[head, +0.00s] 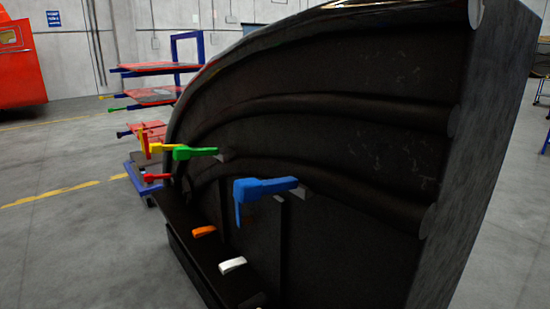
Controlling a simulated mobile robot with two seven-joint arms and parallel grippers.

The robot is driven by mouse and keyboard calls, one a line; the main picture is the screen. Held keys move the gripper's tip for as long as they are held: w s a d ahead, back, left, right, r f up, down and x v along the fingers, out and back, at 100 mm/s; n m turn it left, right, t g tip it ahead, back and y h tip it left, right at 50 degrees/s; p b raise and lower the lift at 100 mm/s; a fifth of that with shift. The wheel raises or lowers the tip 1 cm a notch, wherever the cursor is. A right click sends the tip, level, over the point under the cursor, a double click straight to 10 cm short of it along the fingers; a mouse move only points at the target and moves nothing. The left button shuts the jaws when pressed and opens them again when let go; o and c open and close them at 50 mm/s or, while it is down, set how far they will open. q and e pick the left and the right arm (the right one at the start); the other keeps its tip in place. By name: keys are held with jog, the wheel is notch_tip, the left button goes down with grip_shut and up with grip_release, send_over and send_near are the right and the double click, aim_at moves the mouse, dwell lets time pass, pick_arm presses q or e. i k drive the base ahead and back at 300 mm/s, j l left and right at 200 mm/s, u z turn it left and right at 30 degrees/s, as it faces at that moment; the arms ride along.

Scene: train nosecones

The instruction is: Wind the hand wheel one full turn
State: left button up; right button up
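I cannot make out a hand wheel in the head view. A large dark nosecone shell (330,140) fills the middle and right, its ribbed hollow side facing me. A blue lever-shaped handle (265,187) sticks out at its lower middle. A green handle (193,153) and a yellow handle (160,147) stand farther left, with a red one (155,177) below them. An orange handle (204,231) and a white handle (232,265) sit on the low dark ledge. Neither of my grippers is in view.
Blue racks with red shelves (155,95) stand behind the shell at the left. A red vehicle or cabin (20,65) is at the far left. Grey floor (80,240) is open at the left front. A dark frame (544,90) shows at the right edge.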

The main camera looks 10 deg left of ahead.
aim_at(188, 187)
jog(key=j+z, duration=0.2)
jog(key=z, duration=0.4)
jog(key=i+j+z, duration=0.2)
jog(key=j, duration=0.15)
jog(key=j+z, duration=0.25)
jog(key=j, duration=0.15)
jog(key=k+j+z, duration=0.2)
jog(key=j, duration=0.55)
jog(key=j+z, duration=0.1)
jog(key=j, duration=1.95)
jog(key=k, duration=0.05)
